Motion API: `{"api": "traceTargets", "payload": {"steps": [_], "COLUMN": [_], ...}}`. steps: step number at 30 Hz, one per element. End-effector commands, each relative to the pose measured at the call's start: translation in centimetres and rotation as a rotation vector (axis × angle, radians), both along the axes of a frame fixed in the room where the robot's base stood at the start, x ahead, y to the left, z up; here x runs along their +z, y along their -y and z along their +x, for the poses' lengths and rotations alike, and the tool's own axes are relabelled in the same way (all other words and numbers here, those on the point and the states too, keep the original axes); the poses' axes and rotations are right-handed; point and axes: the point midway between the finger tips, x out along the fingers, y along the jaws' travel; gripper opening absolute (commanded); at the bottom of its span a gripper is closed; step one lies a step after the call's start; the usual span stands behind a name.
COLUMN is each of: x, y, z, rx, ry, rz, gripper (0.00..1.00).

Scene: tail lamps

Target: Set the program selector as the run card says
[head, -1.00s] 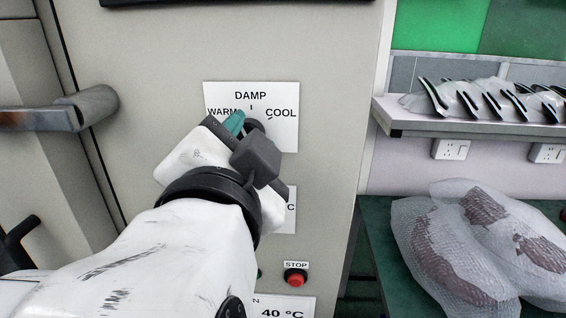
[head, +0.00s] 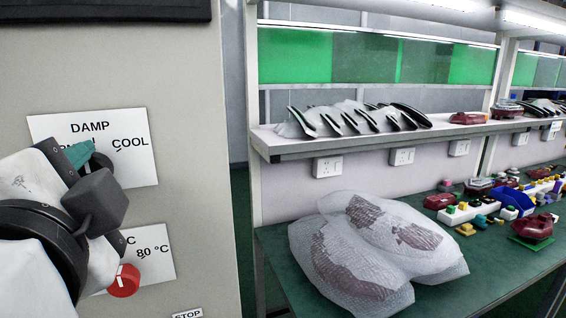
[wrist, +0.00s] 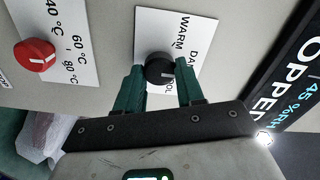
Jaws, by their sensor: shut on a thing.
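The program selector is a black knob (wrist: 160,68) on a white plate (head: 140,148) marked WARM, DAMP and COOL. My gripper (wrist: 159,88) is shut on the knob, with a teal finger on each side of it in the wrist view. In the head view, my gripper (head: 88,160) covers most of the knob and part of the word WARM. A white pointer mark on the knob shows in the wrist view, roughly toward the DAMP side; its exact setting is hard to tell. I cannot make out a run card.
A red temperature dial (head: 123,281) is below the selector. A dark display (wrist: 292,75) is above it, partly cut off. At right are a green bench (head: 275,240) with wrapped parts (head: 375,250) and a shelf (head: 300,148) of lamp parts.

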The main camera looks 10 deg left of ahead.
Motion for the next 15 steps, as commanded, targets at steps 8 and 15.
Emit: {"api": "traceTargets", "payload": {"steps": [8, 15], "x": [-0.05, -0.03], "y": [0.04, 0.02], "z": [0.07, 0.03], "rx": [-0.002, 0.0], "ry": [-0.001, 0.0], "rz": [-0.002, -0.001], "gripper": [0.42, 0.63]}}
